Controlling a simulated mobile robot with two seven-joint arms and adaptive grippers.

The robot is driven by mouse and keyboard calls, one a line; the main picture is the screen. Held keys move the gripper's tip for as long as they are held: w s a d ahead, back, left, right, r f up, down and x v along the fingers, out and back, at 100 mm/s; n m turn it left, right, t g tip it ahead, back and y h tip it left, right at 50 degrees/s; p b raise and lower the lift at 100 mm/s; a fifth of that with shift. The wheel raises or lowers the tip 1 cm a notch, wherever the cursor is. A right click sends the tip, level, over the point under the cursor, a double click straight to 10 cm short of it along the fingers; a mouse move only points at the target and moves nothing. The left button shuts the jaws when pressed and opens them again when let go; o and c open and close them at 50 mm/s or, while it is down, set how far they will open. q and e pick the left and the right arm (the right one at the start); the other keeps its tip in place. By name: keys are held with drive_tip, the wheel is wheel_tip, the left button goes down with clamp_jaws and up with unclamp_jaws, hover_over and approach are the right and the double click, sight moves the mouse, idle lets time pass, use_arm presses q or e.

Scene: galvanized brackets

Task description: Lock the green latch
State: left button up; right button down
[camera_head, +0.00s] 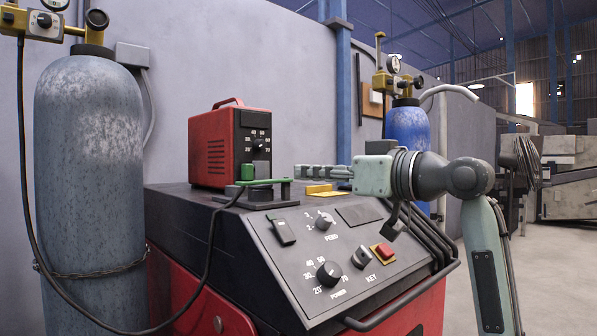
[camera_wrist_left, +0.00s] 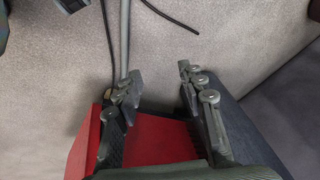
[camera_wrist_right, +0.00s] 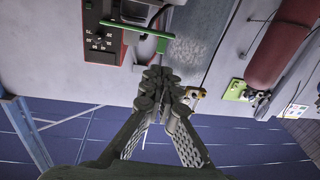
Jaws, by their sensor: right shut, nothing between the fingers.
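The green latch (camera_head: 263,183) lies as a flat bar on top of the dark machine, with a small upright green piece at its left end. It also shows as a green bar in the right wrist view (camera_wrist_right: 138,33). My right gripper (camera_head: 300,171) reaches in from the right, with its fingers just right of and slightly above the bar's right end in the picture. Its fingers are shut and empty, pressed together in the right wrist view (camera_wrist_right: 162,76). Contact with the latch cannot be made out. My left gripper (camera_wrist_left: 160,80) is open and empty, seen only in its wrist view.
The red unit (camera_head: 213,150) stands behind the latch. The machine's sloped panel (camera_head: 300,262) has knobs and a red button. A grey gas cylinder (camera_head: 88,190) stands at left, a blue one (camera_head: 409,127) behind my right arm. A hose crosses at the left front.

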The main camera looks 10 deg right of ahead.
drive_tip(key=p, duration=0.1)
approach(249, 171)
drive_tip(key=x, duration=0.5)
drive_tip(key=shift+w+r, duration=0.1)
drive_tip(key=shift+w, duration=0.2)
drive_tip(key=shift+w+a, duration=0.4)
drive_tip(key=shift+w, duration=0.15)
use_arm(q)
wheel_tip(249, 171, down, 5)
drive_tip(key=shift+r, duration=0.2)
use_arm(e)
drive_tip(key=shift+p, duration=0.3)
drive_tip(key=shift+w+a+r+p, duration=0.1)
drive_tip(key=shift+w+a+p, duration=0.25)
drive_tip(key=shift+p, duration=0.5)
drive_tip(key=shift+w+a+f, duration=0.15)
drive_tip(key=shift+a+f, duration=0.05)
drive_tip(key=shift+a, duration=0.25)
use_arm(q)
drive_tip(key=f, duration=0.4)
drive_tip(key=shift+s+a, duration=0.2)
drive_tip(key=shift+a, duration=0.15)
drive_tip(key=shift+s+d+g, duration=0.1)
drive_tip(key=shift+g, duration=0.2)
